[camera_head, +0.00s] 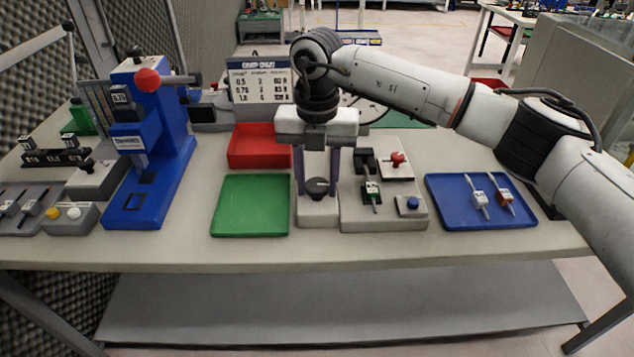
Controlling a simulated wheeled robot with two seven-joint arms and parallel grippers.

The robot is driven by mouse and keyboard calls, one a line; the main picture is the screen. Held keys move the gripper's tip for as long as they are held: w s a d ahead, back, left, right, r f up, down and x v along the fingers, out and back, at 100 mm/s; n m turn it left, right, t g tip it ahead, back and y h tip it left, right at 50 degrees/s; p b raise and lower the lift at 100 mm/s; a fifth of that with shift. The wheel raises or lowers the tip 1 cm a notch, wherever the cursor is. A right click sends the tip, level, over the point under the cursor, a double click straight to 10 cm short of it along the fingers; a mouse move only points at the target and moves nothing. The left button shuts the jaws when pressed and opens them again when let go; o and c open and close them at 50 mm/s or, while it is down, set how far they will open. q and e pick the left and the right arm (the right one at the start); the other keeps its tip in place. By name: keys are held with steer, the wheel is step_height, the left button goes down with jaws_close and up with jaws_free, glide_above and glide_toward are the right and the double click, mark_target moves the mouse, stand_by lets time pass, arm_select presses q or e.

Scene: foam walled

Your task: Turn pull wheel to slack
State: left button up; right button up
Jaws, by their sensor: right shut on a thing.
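A dark round knob, which I take for the pull wheel (317,185), sits on a small light-grey box (317,212) near the front middle of the table. My right gripper (317,184) points straight down over this box. Its two purplish fingers stand on either side of the knob and are shut on it. The fingers partly hide the knob's sides, and I cannot read any marking that shows its setting. My left gripper is not in view.
A green tray (250,225) lies just left of the box, with a red bin (242,149) behind it. A grey fixture (385,220) with a blue button stands close on the right. A blue tray (452,214) holds small parts. A blue press (172,165) stands left.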

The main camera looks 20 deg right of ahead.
steer(key=n, duration=0.4)
steer(key=shift+n+b, duration=0.3)
steer(key=shift+b, duration=0.05)
steer(key=n, duration=0.5)
steer(key=shift+n+b, duration=0.3)
steer(key=shift+b, duration=0.05)
steer(key=n, duration=0.4)
steer(key=shift+r+n, duration=0.1)
steer(key=shift+n, duration=2.4)
steer(key=shift+w, duration=0.1)
steer(key=o, duration=1)
steer(key=shift+b, duration=0.3)
steer(key=shift+o, duration=0.2)
